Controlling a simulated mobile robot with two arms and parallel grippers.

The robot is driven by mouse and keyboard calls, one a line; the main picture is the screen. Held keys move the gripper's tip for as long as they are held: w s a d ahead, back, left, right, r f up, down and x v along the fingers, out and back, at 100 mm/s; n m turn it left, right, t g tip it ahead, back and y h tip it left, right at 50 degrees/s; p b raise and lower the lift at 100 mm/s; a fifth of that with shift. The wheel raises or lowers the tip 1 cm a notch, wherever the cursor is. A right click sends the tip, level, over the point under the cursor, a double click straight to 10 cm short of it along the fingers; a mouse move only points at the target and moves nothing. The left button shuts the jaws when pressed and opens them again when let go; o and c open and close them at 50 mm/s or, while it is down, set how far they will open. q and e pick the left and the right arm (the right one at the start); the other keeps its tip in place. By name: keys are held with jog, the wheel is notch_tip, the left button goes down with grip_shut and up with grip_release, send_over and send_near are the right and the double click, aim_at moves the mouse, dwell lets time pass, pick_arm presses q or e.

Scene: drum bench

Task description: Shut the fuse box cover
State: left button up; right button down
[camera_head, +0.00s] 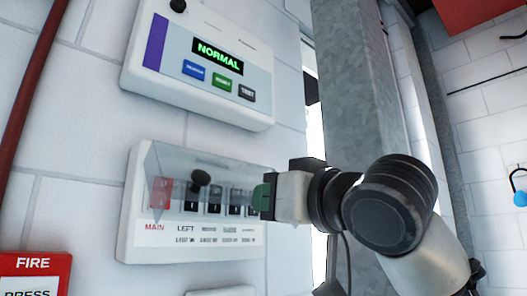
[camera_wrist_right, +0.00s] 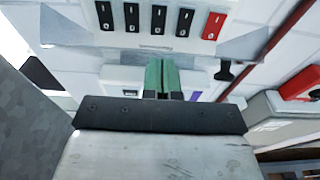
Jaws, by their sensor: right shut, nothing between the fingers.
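The white fuse box (camera_head: 131,222) is on the wall in the lower middle of the head view, with a red MAIN switch at left and several black switches. Its clear cover (camera_head: 215,160) has a black knob (camera_head: 201,177) and appears to stand out from the box face; its exact angle is hard to tell. In the wrist view the switches appear at the top and the knob (camera_wrist_right: 225,70) at right. My right gripper (camera_head: 262,198), with green fingertips (camera_wrist_right: 162,76), is shut and empty at the box's right end. Contact with the cover is unclear. My left gripper is out of view.
A control panel (camera_head: 170,75) reading NORMAL is mounted above the fuse box. A red fire call point (camera_head: 35,270) is at lower left. A grey metal column (camera_head: 347,80) stands close to the right, beside my right arm. A red pipe (camera_head: 32,75) runs along the left.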

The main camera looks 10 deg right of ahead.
jog(key=w+a+f+t+y+b, duration=0.3)
jog(key=w+a+f+t+b, duration=0.1)
jog(key=f+b, duration=0.3)
jog(key=shift+w+f+t+y+b, duration=0.4)
jog(key=shift+w+f+t, duration=0.2)
jog(key=shift+w, duration=0.2)
jog(key=shift+w+a, duration=0.15)
